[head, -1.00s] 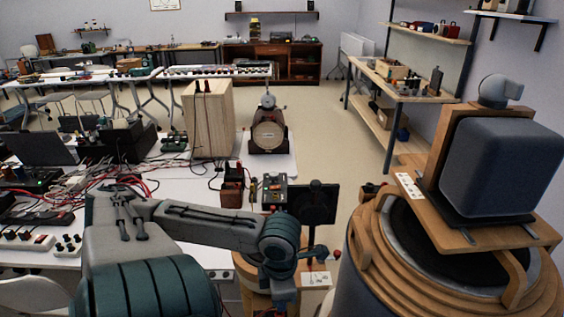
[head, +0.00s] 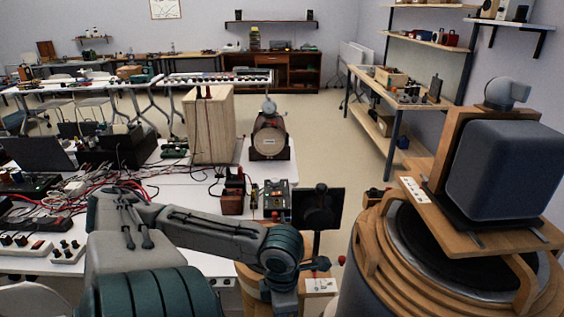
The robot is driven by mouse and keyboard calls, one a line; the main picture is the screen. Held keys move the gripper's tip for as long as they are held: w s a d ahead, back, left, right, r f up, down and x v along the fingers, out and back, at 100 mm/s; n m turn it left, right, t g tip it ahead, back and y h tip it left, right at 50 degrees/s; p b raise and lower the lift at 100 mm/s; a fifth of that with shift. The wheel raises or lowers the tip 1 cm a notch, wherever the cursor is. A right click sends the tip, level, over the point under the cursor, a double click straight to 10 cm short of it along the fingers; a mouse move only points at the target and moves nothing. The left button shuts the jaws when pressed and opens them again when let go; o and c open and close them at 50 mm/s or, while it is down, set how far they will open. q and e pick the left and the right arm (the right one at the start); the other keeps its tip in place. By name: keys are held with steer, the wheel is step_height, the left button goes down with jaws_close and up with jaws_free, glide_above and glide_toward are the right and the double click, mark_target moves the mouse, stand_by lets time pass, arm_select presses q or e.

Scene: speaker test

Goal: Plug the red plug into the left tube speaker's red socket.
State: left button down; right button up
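The left tube speaker seems to be the round wooden-topped one (head: 252,282) at the bottom middle, mostly hidden behind my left arm; its red socket cannot be made out. A small red ball-shaped part (head: 342,260) shows right of my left wrist, above a white label card (head: 321,286); I cannot tell whether it is a plug. My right gripper does not show.
A large round wooden speaker (head: 366,262) fills the right, bearing a blue-grey cube (head: 505,168). A dark upright panel (head: 337,206) stands behind my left wrist. Tangled cables (head: 95,188) and dark boxes crowd the table at left. Open floor lies beyond.

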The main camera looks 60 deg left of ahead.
arm_select(q)
steer(key=shift+f+b, duration=0.15)
steer(key=shift+b, duration=0.2)
stand_by(0.4)
stand_by(0.3)
stand_by(0.4)
steer(key=shift+f+b, duration=0.8)
steer(key=shift+b, duration=0.2)
steer(key=c, duration=1.3)
jaws_free()
